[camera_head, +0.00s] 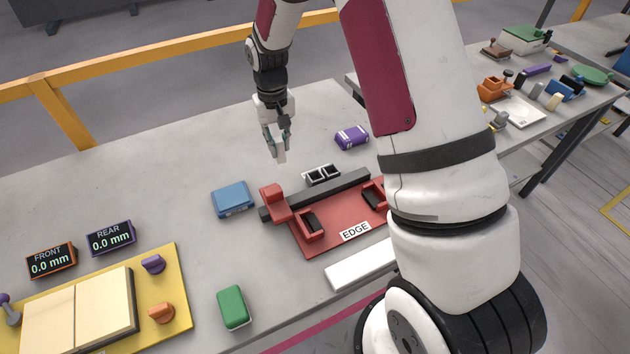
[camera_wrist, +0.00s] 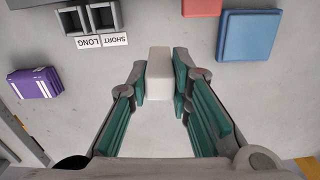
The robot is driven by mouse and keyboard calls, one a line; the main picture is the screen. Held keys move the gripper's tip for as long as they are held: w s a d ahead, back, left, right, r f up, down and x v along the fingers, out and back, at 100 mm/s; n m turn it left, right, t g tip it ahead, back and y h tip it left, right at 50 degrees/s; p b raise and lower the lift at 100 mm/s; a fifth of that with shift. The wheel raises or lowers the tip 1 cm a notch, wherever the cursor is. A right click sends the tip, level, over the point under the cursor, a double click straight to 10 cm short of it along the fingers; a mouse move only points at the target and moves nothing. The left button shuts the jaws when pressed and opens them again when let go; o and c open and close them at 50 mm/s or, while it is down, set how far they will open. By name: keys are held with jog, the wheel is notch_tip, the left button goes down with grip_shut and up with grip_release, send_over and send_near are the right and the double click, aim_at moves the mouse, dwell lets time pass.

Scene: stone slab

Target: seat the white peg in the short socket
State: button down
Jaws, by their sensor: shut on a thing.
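My gripper (camera_head: 277,139) is shut on the white peg (camera_head: 281,154), which points down above the slab, behind and left of the sockets. In the wrist view the peg (camera_wrist: 160,70) sits between the green fingertips of my gripper (camera_wrist: 160,86). The dark socket pair (camera_head: 321,175) stands behind the red fixture, apart from the peg. In the wrist view, upside-down labels mark the short socket (camera_wrist: 103,16) and the long socket (camera_wrist: 75,22), at upper left of the peg. Both openings look empty.
A red fixture (camera_head: 328,237) with a dark bar lies in front of the sockets. A blue box (camera_head: 232,198) is to its left, and a purple box (camera_head: 352,137) is behind right. A yellow board (camera_head: 180,290) is at front left. The slab around the peg is clear.

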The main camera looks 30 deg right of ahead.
jog(key=s+d+f+m+b, duration=0.2)
jog(key=s+d+m, duration=0.1)
jog(key=s+m, duration=0.65)
jog(key=s+d+f+m+b, duration=0.2)
jog(key=s+d+m, duration=0.1)
jog(key=s+m, duration=0.6)
jog(key=shift+n, duration=0.65)
jog(key=shift+w+d+f, duration=0.35)
jog(key=shift+w+f, duration=0.4)
jog(key=shift+w, duration=1.65)
jog(key=shift+w+d+f, duration=0.35)
jog(key=shift+w+f, duration=0.4)
jog(key=shift+w, duration=1.6)
jog(key=shift+w+d+f, duration=0.35)
jog(key=shift+w+f, duration=0.4)
jog(key=shift+w, duration=1.65)
jog(key=shift+f, duration=0.2)
jog(key=c, duration=1.5)
grip_release()
jog(key=shift+o, duration=0.2)
jog(key=shift+r, duration=0.1)
